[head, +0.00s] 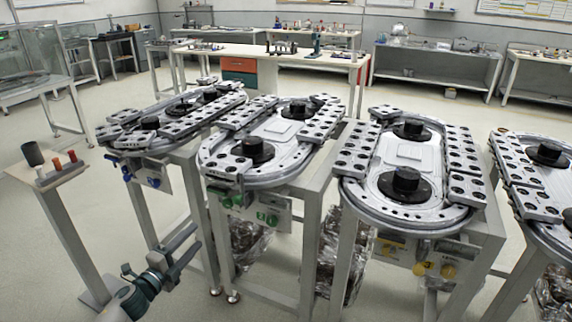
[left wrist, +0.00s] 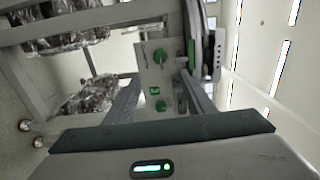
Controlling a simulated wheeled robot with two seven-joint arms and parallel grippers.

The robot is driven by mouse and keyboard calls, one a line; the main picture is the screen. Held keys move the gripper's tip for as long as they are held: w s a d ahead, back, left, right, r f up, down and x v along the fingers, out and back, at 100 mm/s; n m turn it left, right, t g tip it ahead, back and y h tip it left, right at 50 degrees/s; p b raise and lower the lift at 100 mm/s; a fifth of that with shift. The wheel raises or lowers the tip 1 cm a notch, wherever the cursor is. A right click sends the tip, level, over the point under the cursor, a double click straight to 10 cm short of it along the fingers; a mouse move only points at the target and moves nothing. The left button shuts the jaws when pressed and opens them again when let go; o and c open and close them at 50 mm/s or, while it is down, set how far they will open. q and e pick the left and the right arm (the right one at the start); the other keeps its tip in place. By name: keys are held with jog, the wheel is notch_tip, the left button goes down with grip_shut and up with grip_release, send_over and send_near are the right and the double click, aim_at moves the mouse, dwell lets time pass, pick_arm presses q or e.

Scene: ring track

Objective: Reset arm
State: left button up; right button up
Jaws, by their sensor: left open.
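My left gripper (head: 188,248) is low in the head view, left of centre. Its jaws are apart, with nothing seen between them. It is in front of the ring track with green knobs (head: 262,217) and below the track with blue knobs (head: 152,182). It appears apart from both stands. In the left wrist view the panel with green knobs (left wrist: 157,85) is ahead, turned sideways. My right arm and gripper are not in view.
A post with a small shelf (head: 62,174) holding a dark cylinder and small pegs stands at the left. Ring tracks with yellow knobs (head: 433,268) and another stand (head: 545,180) are to the right. Open floor (head: 40,270) lies at lower left. Workbenches line the back.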

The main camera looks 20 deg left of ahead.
pick_arm(q)
jog(key=s+d+f+n+g+y, duration=0.1)
jog(key=s+d+f+n+g, duration=0.2)
jog(key=f, duration=0.6)
jog(key=s+d+f+n+g, duration=0.1)
jog(key=s+d+f+n, duration=0.4)
jog(key=f, duration=0.5)
jog(key=s+d+f+n+g+y, duration=0.1)
jog(key=s+d+f+n+g, duration=0.1)
jog(key=s+f, duration=0.5)
jog(key=s+d+f+n+g+h+p, duration=0.1)
jog(key=s+d+f+n+g, duration=0.5)
jog(key=s+d+f, duration=1.3)
jog(key=shift+d+f+n+g+h, duration=0.3)
jog(key=shift+d+h, duration=0.2)
jog(key=shift+d, duration=0.35)
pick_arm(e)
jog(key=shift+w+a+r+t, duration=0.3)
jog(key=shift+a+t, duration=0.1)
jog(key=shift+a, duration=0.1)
pick_arm(q)
jog(key=shift+r, duration=0.1)
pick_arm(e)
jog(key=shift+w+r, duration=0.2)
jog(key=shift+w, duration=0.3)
pick_arm(q)
jog(key=shift+c, duration=0.3)
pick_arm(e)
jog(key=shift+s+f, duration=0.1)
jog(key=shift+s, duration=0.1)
